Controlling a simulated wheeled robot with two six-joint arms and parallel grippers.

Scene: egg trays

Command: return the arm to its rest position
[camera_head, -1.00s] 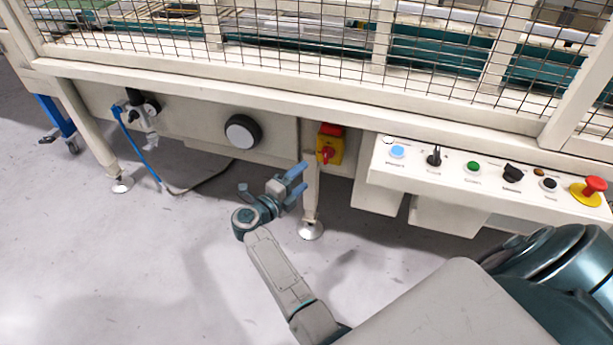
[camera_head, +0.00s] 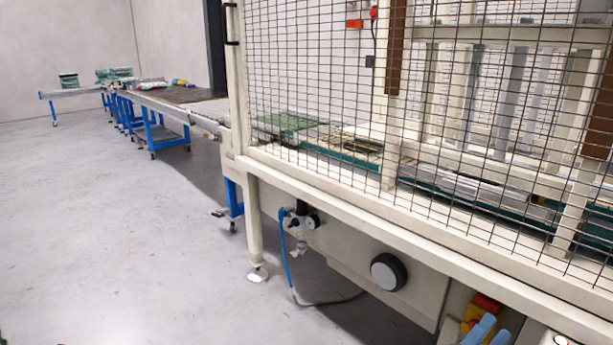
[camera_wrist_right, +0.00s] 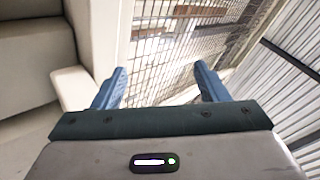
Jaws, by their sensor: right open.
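My right gripper (camera_head: 490,331) shows only by its blue fingertips at the bottom right edge of the head view. They overlap the red and yellow switch (camera_head: 486,302) in the picture; whether they touch it cannot be told from this view. The right wrist view shows the same gripper (camera_wrist_right: 160,82) with its two blue fingers wide apart and nothing between them. The rest of the right arm is out of the head view. My left gripper is in neither view.
A mesh-fenced machine frame (camera_head: 340,205) fills the right side, with a round black and white knob (camera_head: 388,271) below. A conveyor on blue legs (camera_head: 155,133) runs to the back left, with green stacks (camera_head: 68,80) at its far end. The grey floor (camera_head: 110,230) at left is clear.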

